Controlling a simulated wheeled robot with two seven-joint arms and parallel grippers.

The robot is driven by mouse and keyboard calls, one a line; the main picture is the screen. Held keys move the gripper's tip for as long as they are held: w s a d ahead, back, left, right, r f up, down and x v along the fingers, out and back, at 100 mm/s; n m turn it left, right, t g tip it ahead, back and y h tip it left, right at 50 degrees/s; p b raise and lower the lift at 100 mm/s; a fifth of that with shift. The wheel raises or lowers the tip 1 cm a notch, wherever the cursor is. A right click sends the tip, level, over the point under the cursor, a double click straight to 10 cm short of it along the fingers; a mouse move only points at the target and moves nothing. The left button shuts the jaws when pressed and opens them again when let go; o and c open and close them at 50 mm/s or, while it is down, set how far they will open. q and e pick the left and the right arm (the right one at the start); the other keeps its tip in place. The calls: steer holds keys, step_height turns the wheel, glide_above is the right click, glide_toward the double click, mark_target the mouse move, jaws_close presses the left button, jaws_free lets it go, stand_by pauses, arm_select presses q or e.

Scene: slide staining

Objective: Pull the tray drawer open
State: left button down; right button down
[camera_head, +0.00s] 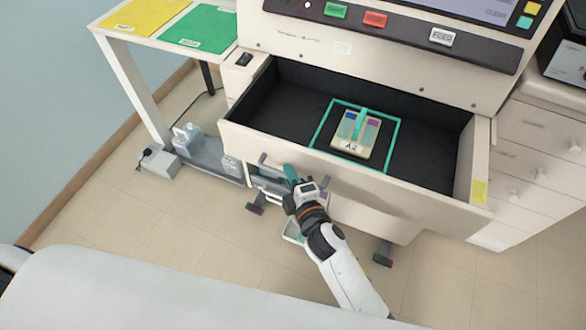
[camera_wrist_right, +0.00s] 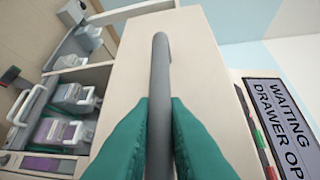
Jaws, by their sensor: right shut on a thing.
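The tray drawer (camera_head: 262,142) stands pulled out from the cream machine, with its black floor showing. Inside it a slide tray marked A2 (camera_head: 354,135) sits within a teal outlined square. My right gripper (camera_head: 292,178) is at the drawer's front, shut on the grey bar handle (camera_wrist_right: 160,75). In the right wrist view its teal fingers (camera_wrist_right: 158,135) lie on either side of the handle. Part of the handle is hidden behind the fingers and hand in the head view. My left gripper is not in view.
A side table with yellow and green mats (camera_head: 200,28) stands at the left. White drawers (camera_head: 535,150) are at the right. Bottles (camera_head: 187,138) stand low at the left. A display (camera_wrist_right: 283,125) reads "WAITING" and "DRAWER OP". Open floor lies before the machine.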

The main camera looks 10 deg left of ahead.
steer(key=shift+s+a, duration=0.1)
steer(key=shift+s, duration=0.65)
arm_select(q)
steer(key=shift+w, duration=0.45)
arm_select(e)
steer(key=c, duration=1.5)
jaws_free()
steer(key=shift+o, duration=0.2)
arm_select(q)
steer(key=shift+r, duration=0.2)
arm_select(e)
steer(key=v, duration=1.2)
